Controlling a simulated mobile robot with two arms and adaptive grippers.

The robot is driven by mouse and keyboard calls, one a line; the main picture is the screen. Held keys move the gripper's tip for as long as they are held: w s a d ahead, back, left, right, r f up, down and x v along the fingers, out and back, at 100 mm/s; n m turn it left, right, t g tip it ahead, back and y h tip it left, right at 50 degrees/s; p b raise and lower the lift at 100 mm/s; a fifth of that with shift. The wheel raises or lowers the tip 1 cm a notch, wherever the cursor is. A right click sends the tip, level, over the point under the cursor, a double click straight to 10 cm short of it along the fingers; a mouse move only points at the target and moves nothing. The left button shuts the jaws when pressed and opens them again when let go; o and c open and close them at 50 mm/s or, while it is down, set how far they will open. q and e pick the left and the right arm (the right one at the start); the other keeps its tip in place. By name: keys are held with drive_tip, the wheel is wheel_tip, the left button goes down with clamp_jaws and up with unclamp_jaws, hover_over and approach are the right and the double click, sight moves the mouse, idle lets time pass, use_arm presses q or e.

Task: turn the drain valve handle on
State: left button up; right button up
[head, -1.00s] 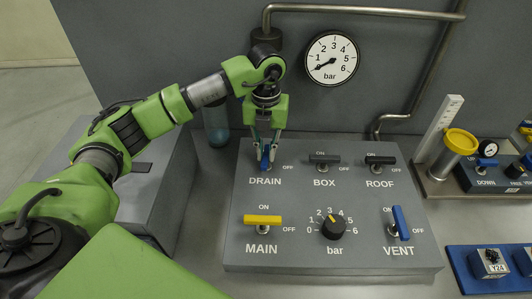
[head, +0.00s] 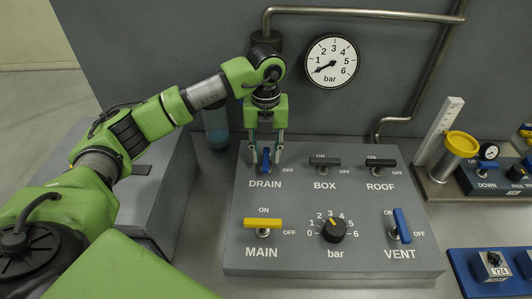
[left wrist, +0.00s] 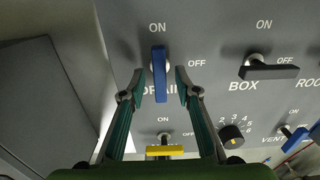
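The drain valve handle (head: 266,160) is a blue lever at the top left of the grey panel, above the word DRAIN. In the left wrist view the blue handle (left wrist: 159,76) points along the line toward its ON mark, with OFF to its right. My left gripper (head: 266,160) is over the handle from above, with one finger on each side. In the left wrist view its fingers (left wrist: 157,84) are spread, with a gap on both sides of the handle. My right gripper is not in view.
The panel (head: 300,260) also bears black BOX (head: 324,162) and ROOF (head: 381,161) handles, a yellow MAIN handle (head: 263,222), a bar knob (head: 332,229) and a blue VENT handle (head: 401,224). A gauge (head: 331,61) hangs on the wall behind.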

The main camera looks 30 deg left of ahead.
sight(266, 157)
use_arm(q)
wheel_tip(266, 157, up, 12)
idle(0.7)
drive_tip(key=shift+f, duration=0.1)
idle(0.3)
